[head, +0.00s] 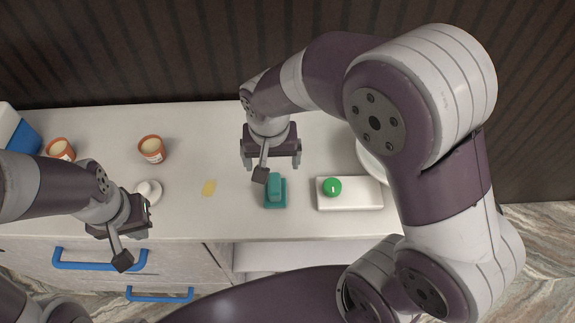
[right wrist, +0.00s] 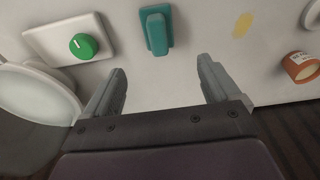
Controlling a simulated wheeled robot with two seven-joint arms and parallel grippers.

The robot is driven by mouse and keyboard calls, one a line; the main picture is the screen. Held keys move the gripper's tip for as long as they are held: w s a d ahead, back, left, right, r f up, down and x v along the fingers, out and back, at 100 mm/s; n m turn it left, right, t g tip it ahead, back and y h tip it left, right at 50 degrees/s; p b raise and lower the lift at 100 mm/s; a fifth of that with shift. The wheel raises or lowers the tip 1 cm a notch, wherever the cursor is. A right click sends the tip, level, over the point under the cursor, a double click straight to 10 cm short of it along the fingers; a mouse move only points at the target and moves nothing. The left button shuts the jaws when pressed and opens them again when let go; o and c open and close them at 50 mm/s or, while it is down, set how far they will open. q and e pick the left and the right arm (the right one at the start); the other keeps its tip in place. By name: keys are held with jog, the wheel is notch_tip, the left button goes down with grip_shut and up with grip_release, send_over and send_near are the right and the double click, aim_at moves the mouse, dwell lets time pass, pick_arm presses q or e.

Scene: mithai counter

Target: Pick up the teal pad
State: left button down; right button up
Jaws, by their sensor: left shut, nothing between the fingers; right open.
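The teal pad (head: 275,198) lies on the white counter near its front edge, with a teal raised block or handle on top. In the right wrist view the teal pad (right wrist: 158,47) sits ahead of the fingers, roughly midway between them and apart from both. My right gripper (head: 272,164) is open and empty, just behind the pad in the head view; its two fingers show in the right wrist view (right wrist: 160,85). My left gripper (head: 122,232) is shut and empty at the counter's front edge on the left.
A white block with a green knob (head: 350,204) stands right of the pad, near a white round dish (head: 370,160). A yellow patch (head: 209,188) lies to the left. Farther left are two terracotta cups (head: 151,149), a white knobbed item (head: 150,190) and a blue box (head: 18,132).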

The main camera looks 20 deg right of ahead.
send_over(277, 183)
jog(key=s+a, duration=0.1)
jog(key=a, duration=0.1)
jog(key=f, duration=0.4)
jog(key=shift+s+d+f, duration=0.1)
jog(key=shift+s+d, duration=0.05)
jog(key=shift+d, duration=0.05)
jog(key=f, duration=0.2)
jog(key=w+f, duration=0.1)
jog(key=f, duration=0.2)
jog(key=d+f, duration=0.1)
jog(key=f, duration=0.1)
jog(key=shift+w+f+p, duration=0.2)
jog(key=shift+f+p, duration=0.15)
jog(key=shift+w+f, duration=0.2)
jog(key=shift+f, duration=0.05)
jog(key=c, duration=1.1)
jog(key=shift+r, duration=0.15)
jog(key=shift+c, duration=0.2)
jog(key=shift+r, duration=0.3)
jog(key=r, duration=0.3)
jog(key=shift+s+d+r, duration=0.25)
jog(key=shift+s+r, duration=0.1)
jog(key=shift+r, duration=0.05)
jog(key=s+d+r, duration=0.5)
jog(key=s+r, duration=0.1)
jog(key=s, duration=0.3)
jog(key=shift+s+d+r, duration=0.15)
jog(key=shift+s+r, duration=0.1)
jog(key=shift+s, duration=0.05)
